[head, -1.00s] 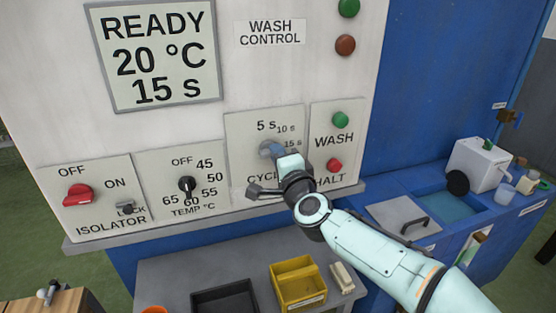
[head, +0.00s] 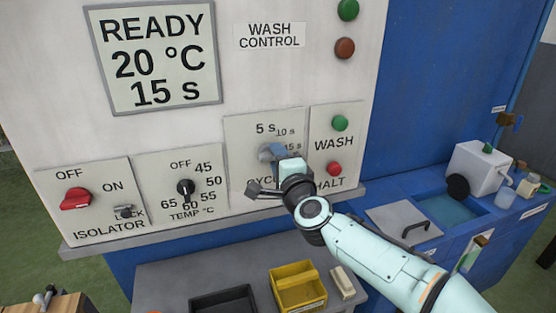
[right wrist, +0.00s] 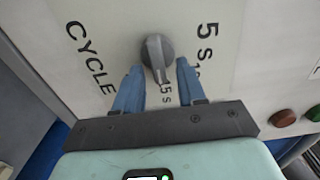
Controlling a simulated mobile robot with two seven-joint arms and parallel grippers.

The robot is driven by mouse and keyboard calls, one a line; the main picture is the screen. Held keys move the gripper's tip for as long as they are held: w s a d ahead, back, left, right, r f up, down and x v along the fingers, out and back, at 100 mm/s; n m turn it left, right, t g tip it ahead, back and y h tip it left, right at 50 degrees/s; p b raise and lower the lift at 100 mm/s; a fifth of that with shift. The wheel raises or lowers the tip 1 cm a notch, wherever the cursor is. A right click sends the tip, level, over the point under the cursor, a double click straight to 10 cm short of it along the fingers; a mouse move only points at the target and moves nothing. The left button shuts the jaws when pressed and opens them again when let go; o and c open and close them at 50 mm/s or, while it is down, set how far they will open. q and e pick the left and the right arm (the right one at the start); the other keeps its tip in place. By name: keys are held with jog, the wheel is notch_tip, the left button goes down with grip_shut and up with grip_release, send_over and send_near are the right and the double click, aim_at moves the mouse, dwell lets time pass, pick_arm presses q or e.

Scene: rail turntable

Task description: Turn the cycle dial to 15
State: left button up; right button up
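The grey cycle dial (head: 264,153) sits on its white panel (head: 240,130), marked 5 s, 10 s and 15 s. It also shows in the right wrist view (right wrist: 157,50), where its ridge points down toward the 15 s mark. The display (head: 155,60) reads READY, 20 °C, 15 s. My right gripper (head: 274,153) is at the dial and partly covers it in the head view. In the right wrist view its blue fingers (right wrist: 158,75) are apart, with the dial between and just beyond their tips; I see a gap on each side. My left gripper is not in view.
The red isolator knob (head: 75,198) and black temperature knob (head: 186,188) are to the left. The green wash button (head: 341,123) and red halt button (head: 334,169) are close on the right. A ledge runs below the panels. A yellow bin (head: 298,290) stands on the grey bench.

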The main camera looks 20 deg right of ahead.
jog(key=shift+s, duration=0.15)
jog(key=s+b, duration=0.1)
jog(key=s, duration=1.2)
jog(key=shift+d, duration=0.25)
jog(key=shift+f, duration=0.1)
notch_tip(320, 180, down, 34)
jog(key=w+a+n+g+p, duration=0.1)
jog(key=n+g+p, duration=0.5)
jog(key=n+g, duration=0.15)
jog(key=s+f+n+g+y+p, duration=0.1)
jog(key=s+f+n+g+p, duration=0.35)
jog(key=s+f, duration=0.9)
jog(key=s+a+f+g+y, duration=0.1)
jog(key=s+a+f+g, duration=0.1)
jog(key=s, duration=0.6)
jog(key=s+a+f+n+g+y+p, duration=0.1)
jog(key=s+a+f+g, duration=0.1)
jog(key=s+f+g, duration=0.3)
jog(key=s+f, duration=0.1)
jog(key=s, duration=0.3)
jog(key=shift+n, duration=0.3)
